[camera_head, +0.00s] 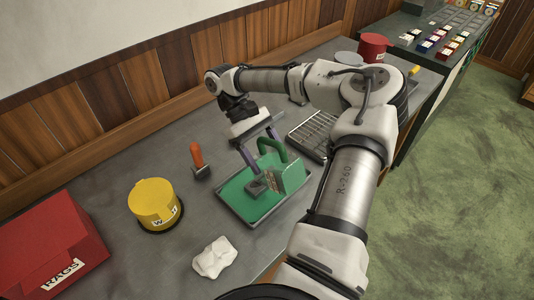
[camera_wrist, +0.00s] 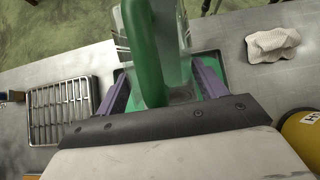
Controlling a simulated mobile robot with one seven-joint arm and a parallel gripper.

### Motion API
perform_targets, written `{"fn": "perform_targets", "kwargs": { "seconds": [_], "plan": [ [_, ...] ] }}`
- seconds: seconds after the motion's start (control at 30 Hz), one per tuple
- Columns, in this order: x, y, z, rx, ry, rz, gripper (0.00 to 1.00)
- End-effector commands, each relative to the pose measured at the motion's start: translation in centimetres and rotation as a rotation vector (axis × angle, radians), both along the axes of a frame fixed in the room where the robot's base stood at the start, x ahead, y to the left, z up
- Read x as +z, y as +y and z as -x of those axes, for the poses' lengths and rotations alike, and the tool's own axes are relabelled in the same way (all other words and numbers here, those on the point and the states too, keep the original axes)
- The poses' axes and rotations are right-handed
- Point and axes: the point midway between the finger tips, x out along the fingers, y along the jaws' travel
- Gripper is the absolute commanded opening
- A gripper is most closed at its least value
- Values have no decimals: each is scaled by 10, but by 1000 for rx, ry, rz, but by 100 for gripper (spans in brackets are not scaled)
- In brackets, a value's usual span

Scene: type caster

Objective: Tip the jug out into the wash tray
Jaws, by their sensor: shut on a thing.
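The jug (camera_head: 291,173) has a green handle and a see-through body, and it is over the right part of the wash tray. In the wrist view the jug's handle (camera_wrist: 148,55) rises between my fingers. My gripper (camera_head: 265,170), with purple fingers, reaches down from the left and is shut on the jug. The wash tray (camera_head: 233,203) is a shallow tray with a green inside and a metal rim, under the jug; parts of it show beside the fingers in the wrist view (camera_wrist: 216,66). I cannot tell the jug's exact tilt, nor whether anything is left inside it.
A wire rack (camera_head: 309,134) lies behind the tray. An orange-handled tool (camera_head: 197,157), a yellow tub (camera_head: 154,204), a white crumpled cloth (camera_head: 214,257) and a red rags box (camera_head: 52,245) stand to the left. A red pot (camera_head: 373,47) is at the far end.

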Motion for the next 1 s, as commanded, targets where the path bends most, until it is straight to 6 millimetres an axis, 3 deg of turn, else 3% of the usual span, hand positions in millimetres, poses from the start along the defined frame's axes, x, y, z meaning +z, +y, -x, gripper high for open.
{"fn": "perform_targets", "kwargs": {
  "seconds": [1.0],
  "plan": [
    [-1, 10, -10, -1, 94, 98, 39]
  ]
}}
